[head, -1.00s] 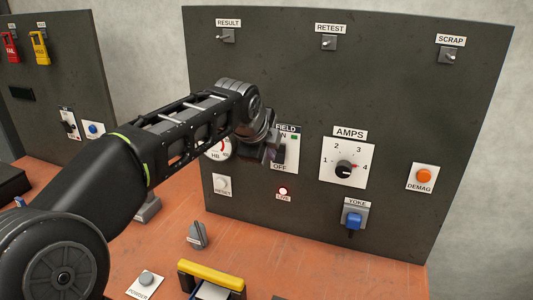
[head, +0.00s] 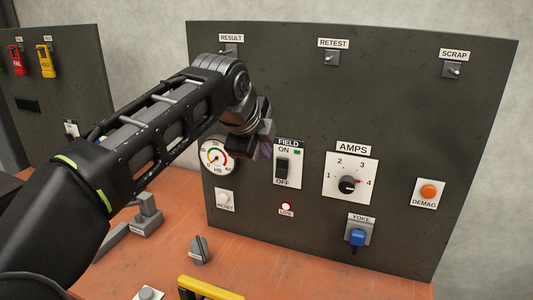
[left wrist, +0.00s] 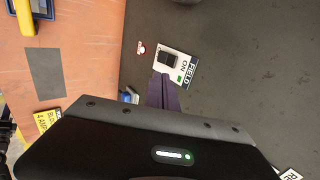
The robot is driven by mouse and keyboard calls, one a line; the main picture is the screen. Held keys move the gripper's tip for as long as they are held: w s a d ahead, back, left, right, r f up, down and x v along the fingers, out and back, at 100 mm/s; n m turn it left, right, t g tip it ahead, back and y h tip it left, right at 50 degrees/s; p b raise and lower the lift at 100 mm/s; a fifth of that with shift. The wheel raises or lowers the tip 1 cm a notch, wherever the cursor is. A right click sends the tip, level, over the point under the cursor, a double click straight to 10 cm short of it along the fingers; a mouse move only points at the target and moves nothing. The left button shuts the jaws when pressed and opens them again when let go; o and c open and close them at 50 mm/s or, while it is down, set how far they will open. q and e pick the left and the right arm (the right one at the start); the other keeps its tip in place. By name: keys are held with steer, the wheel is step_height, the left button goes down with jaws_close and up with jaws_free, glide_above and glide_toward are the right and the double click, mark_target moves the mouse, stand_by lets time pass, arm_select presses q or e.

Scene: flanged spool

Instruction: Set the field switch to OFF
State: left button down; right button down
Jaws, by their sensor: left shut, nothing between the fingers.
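The field switch (head: 282,169) is a black lever on a white plate marked FIELD, with ON above and OFF below. A small green indicator (head: 297,152) shows beside ON. Which way the lever is thrown is hard to tell. The switch also shows in the left wrist view (left wrist: 167,60), just beyond my fingertips. My left gripper (head: 265,145) is shut and empty, at the upper left of the plate, clear of the lever in the picture. Its dark fingers (left wrist: 163,88) point toward the plate in the left wrist view. My right gripper is out of view.
A round gauge (head: 216,156) and a RESET button (head: 225,198) sit left of the switch. The red LIVE lamp (head: 286,206) is below, and the AMPS dial (head: 347,184) is to the right. The blue YOKE control (head: 357,237) is lower right. The orange bench (head: 330,280) lies below.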

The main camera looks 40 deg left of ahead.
arm_select(q)
steer(key=shift+s+d+f+g+b, duration=0.15)
steer(key=shift+f+g+b, duration=0.15)
steer(key=shift+f+b, duration=0.4)
stand_by(0.3)
glide_toward(281, 176)
step_height(281, 176, down, 3)
steer(key=w, duration=0.1)
steer(key=w+a+f, duration=0.1)
steer(key=shift+w+f+p, duration=0.2)
steer(key=shift+w+p, duration=0.2)
steer(key=shift+w+a+f, duration=0.15)
steer(key=shift+w+a, duration=0.05)
steer(key=shift+w, duration=0.2)
